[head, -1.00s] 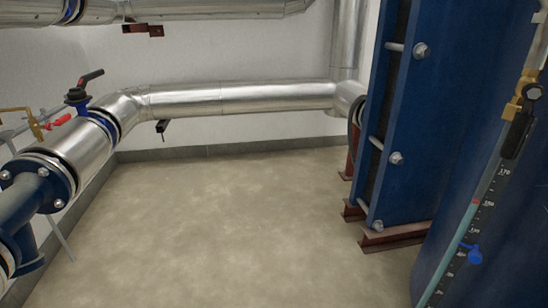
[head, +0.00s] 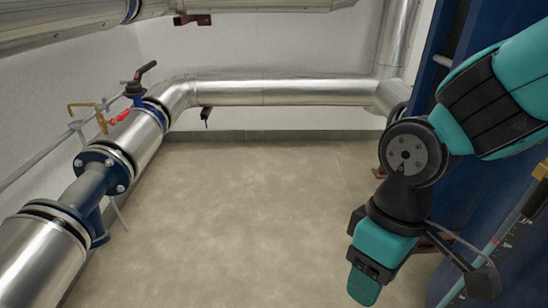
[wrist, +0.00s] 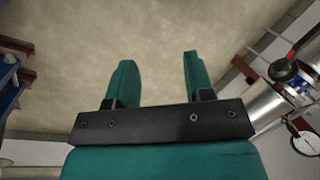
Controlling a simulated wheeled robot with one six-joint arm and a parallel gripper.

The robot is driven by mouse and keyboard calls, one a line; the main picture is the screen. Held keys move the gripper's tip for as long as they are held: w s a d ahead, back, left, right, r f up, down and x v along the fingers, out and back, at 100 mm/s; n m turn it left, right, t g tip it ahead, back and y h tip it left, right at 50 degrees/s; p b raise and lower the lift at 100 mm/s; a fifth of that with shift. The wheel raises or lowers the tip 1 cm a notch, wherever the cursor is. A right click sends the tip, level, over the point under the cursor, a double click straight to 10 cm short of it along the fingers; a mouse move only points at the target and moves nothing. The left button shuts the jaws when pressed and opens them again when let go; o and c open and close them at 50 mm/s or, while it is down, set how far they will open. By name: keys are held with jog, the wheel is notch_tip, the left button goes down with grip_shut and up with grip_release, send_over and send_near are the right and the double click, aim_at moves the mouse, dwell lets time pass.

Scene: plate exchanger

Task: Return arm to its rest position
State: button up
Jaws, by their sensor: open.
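My gripper (head: 364,286) hangs below my teal and black arm at the right of the head view, pointing down in front of the blue plate exchanger (head: 462,38). In the wrist view my gripper (wrist: 157,62) has two teal fingers spread apart. Nothing is between them, only bare floor behind. In the head view the fingers overlap, and my arm hides much of the exchanger.
Silver pipes (head: 285,90) run along the back wall. A flanged silver pipe (head: 130,135) with a black-handled valve (head: 134,88) is at the left. A scaled gauge (head: 510,225) stands at the right edge. The middle floor (head: 230,220) is clear.

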notch_tip(320, 180, up, 49)
jog(key=s+d+m+t+y+p, duration=0.1)
jog(key=t+y+p, duration=0.1)
jog(key=p, duration=3.7)
jog(key=shift+d+f+y+p, duration=0.15)
jog(key=shift+d+y+p, duration=0.15)
jog(key=shift+y+p, duration=0.1)
jog(key=shift+c, duration=0.5)
jog(key=shift+d, duration=0.1)
